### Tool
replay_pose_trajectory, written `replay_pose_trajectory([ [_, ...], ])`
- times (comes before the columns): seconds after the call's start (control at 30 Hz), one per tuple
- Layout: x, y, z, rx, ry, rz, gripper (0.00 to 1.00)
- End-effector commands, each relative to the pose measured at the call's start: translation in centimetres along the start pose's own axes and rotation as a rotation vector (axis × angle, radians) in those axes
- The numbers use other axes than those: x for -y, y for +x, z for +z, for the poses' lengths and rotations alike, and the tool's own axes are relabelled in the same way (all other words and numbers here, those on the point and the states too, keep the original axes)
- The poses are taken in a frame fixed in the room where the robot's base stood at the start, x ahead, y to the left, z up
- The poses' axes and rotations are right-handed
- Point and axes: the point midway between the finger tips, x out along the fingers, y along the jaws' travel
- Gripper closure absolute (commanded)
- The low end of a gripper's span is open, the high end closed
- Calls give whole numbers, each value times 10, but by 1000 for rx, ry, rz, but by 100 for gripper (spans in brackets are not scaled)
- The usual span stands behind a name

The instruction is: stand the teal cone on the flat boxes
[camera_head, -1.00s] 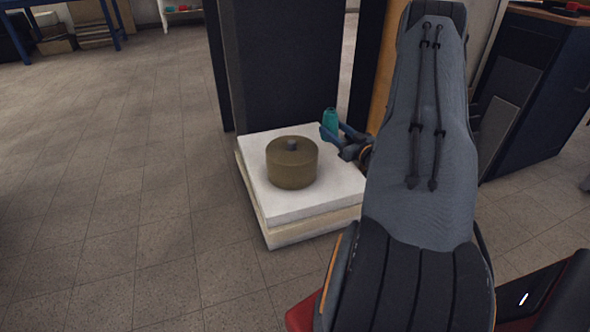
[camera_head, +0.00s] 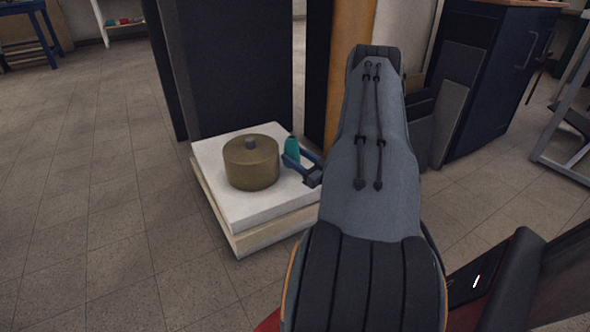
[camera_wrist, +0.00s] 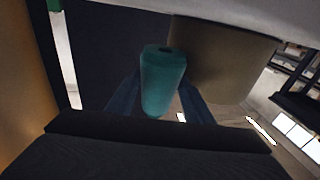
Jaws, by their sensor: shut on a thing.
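The teal cone (camera_head: 291,148) is upright between the fingers of my gripper (camera_head: 293,160), which is shut on it. In the wrist view the teal cone (camera_wrist: 162,82) sits between the two blue fingers. The flat boxes (camera_head: 262,209) are a stacked white and cream pair on the floor. The cone is over or at the right back part of their top; I cannot tell whether its base touches. A round olive-brown lidded pot (camera_head: 251,163) stands on the boxes just left of the cone, and also shows in the wrist view (camera_wrist: 215,60).
A tall dark panel (camera_head: 235,70) stands directly behind the boxes. An orange-brown post (camera_head: 350,65) is to its right. A dark cabinet (camera_head: 490,80) stands at the right. The tiled floor at the left is clear.

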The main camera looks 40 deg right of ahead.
Motion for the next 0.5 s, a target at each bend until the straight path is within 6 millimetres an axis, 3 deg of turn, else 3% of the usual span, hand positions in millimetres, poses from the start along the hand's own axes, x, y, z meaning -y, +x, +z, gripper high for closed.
replay_pose_trajectory([
  [0.3,1,-3,42,1,1,1,80],
  [0.5,0,-4,43,0,-1,1,80],
])
